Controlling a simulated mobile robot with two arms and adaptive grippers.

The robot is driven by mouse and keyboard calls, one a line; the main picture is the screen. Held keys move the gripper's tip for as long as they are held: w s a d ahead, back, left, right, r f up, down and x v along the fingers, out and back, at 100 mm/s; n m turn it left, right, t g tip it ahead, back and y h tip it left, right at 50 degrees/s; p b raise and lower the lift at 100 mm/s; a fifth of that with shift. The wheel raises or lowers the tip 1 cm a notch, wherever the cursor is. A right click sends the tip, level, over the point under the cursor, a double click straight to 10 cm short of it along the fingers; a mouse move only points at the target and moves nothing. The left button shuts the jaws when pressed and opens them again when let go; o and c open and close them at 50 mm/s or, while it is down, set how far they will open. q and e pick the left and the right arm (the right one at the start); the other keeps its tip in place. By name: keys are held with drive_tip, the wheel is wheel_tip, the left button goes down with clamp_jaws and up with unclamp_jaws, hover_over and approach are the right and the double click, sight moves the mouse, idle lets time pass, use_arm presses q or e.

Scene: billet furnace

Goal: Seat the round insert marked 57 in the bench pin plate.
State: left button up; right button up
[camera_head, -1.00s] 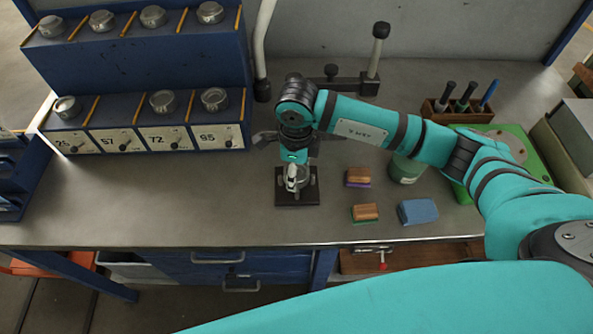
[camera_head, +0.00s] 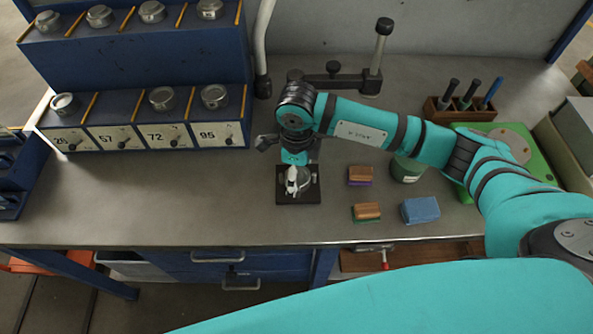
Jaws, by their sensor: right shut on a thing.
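The bench pin plate (camera_head: 312,199) is a small dark square on the grey bench, left of the sponge and brushes. My right gripper (camera_head: 297,181) comes down from above and is shut on a round grey metal insert (camera_head: 305,183) at the plate. The fingers partly cover the insert, and its number does not show. I cannot tell whether it rests fully on the plate or is slightly above it. In the rack, the place marked 57 (camera_head: 114,138) holds no insert. My left gripper is not in view.
The blue rack (camera_head: 140,60) at left holds inserts in its other places. A clamp stand (camera_head: 378,60) is behind my wrist. Wooden brushes (camera_head: 361,175), a blue sponge (camera_head: 420,210) and a green jar (camera_head: 407,170) lie right of the plate. Bench left of it is clear.

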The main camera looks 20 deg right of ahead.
sight(298, 177)
drive_tip(key=shift+d+r+p, duration=0.1)
drive_tip(key=shift+r+p, duration=0.7)
drive_tip(key=shift+r, duration=0.5)
wheel_tip(298, 177, up, 8)
drive_tip(key=p, duration=0.4)
drive_tip(key=shift+r, duration=0.25)
